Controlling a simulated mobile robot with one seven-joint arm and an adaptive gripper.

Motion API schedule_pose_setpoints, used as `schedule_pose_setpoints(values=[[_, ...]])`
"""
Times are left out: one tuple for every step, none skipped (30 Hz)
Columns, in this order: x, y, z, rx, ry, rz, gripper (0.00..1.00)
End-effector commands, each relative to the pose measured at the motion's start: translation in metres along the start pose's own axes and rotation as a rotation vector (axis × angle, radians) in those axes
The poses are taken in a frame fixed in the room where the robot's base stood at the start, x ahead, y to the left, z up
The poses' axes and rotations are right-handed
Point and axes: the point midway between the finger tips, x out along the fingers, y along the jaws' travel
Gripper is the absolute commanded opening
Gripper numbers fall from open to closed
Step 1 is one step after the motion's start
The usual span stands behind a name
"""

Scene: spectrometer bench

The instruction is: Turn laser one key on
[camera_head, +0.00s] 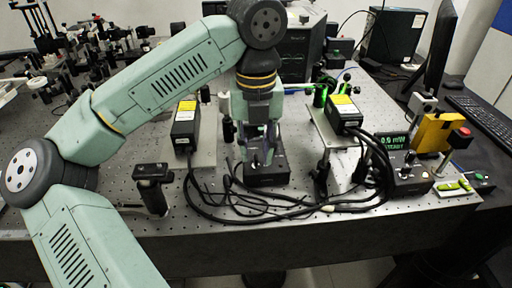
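Two laser heads with yellow labels stand on the bench: a left one (186,124) and a right one (343,113). A black control box (268,178) sits between them, and a second control box (410,180) is at the right. I cannot tell which box belongs to laser one. My gripper (261,160) points down at the left control box, overlapping its top and rear in the picture. The gripper hides much of that box, and no key can be made out there. Contact and finger opening are unclear.
Black cables (240,205) loop across the bench front. A black post mount (154,185) stands at front left. A yellow block (434,133), a green-lit display (394,142) and a monitor (437,60) are at right. Optics crowd the back left.

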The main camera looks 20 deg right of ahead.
Motion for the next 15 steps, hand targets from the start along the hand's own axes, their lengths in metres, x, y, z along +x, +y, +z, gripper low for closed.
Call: schedule_pose_setpoints(values=[[0.0037,0.0,-0.0005,0.001,0.002,-0.001,0.26],[0.0056,-0.0001,-0.0007,0.001,0.002,-0.001,0.26],[0.0075,-0.0001,-0.0006,0.001,0.002,0.0,0.26],[0.0085,-0.0001,-0.0006,0.001,0.001,0.0,0.26],[0.0091,-0.0001,-0.0005,0.001,0.001,0.0,0.26],[0.0097,-0.0001,-0.0004,0.001,0.0,0.0,0.26],[0.0099,-0.0001,-0.0004,0.0,0.0,0.0,0.26],[0.01,-0.0002,-0.0004,0.0,0.0,0.0,0.26],[0.0099,-0.0002,-0.0003,0.0,0.0,0.0,0.26],[0.0099,-0.0002,-0.0003,0.001,0.0,0.0,0.26],[0.0099,-0.0002,-0.0003,0.001,0.0,0.0,0.26],[0.0098,-0.0002,-0.0004,0.001,0.0,0.0,0.26],[0.0098,-0.0002,-0.0004,0.001,0.0,0.0,0.24],[0.0098,-0.0002,-0.0004,0.001,0.0,-0.001,0.22],[0.0097,-0.0002,-0.0004,0.001,0.0,-0.001,0.19]])
